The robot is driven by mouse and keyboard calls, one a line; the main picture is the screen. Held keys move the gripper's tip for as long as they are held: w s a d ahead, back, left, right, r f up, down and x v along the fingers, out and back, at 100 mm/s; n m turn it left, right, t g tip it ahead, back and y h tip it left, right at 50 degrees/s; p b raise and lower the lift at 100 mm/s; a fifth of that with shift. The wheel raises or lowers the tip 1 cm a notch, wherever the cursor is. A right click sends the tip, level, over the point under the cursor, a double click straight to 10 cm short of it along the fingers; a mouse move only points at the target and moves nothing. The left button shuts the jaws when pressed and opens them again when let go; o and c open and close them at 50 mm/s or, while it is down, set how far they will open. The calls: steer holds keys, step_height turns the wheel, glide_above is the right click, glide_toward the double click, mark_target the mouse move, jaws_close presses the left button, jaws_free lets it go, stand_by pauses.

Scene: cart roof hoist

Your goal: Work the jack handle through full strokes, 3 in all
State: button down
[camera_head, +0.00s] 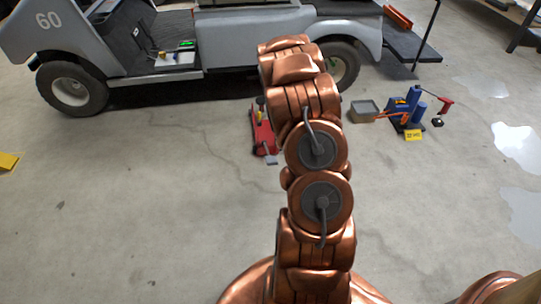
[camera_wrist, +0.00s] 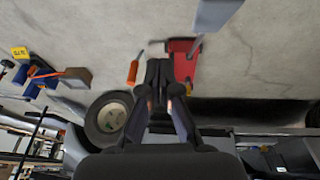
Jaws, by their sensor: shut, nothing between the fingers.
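A red floor jack (camera_head: 262,133) stands on the concrete beside the cart, partly hidden by my arm in the head view. A flat grey piece (camera_head: 270,160) is at its near end. In the wrist view the red jack body (camera_wrist: 184,46) is just right of my fingertips, with a grey piece (camera_wrist: 215,14) above it. An orange grip (camera_wrist: 133,70) shows left of my fingers; I cannot tell what it belongs to. My gripper (camera_wrist: 159,64) is shut and empty, close to the jack in the picture. Whether it touches the jack cannot be told. The head view hides my gripper behind the arm.
The grey cart (camera_head: 240,38) stands behind the jack, with wheels on both sides. To the right are blue equipment (camera_head: 413,97) with a red-ended rod, a grey bin (camera_head: 364,111) and a yellow sign (camera_head: 413,135). The concrete floor to the left is mostly clear.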

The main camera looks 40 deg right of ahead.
step_height(320, 180, up, 6)
steer(key=f+y, duration=0.1)
steer(key=y, duration=0.1)
glide_above(271, 159)
steer(key=shift+w+r+b, duration=0.1)
steer(key=shift+r+b, duration=0.3)
steer(key=shift+r, duration=0.15)
steer(key=b+x, duration=0.1)
steer(key=x, duration=0.2)
steer(key=b+x, duration=0.1)
steer(key=x, duration=0.3)
steer(key=s+b+x, duration=0.1)
steer(key=x, duration=0.3)
steer(key=shift+a+f, duration=0.1)
steer(key=shift+a, duration=0.15)
steer(key=shift+s+a+f+b, duration=0.2)
steer(key=shift+s+f, duration=0.1)
steer(key=shift+f, duration=0.25)
steer(key=shift+s+a+f+b, duration=0.2)
steer(key=shift+s+f, duration=0.15)
steer(key=shift+f, duration=0.25)
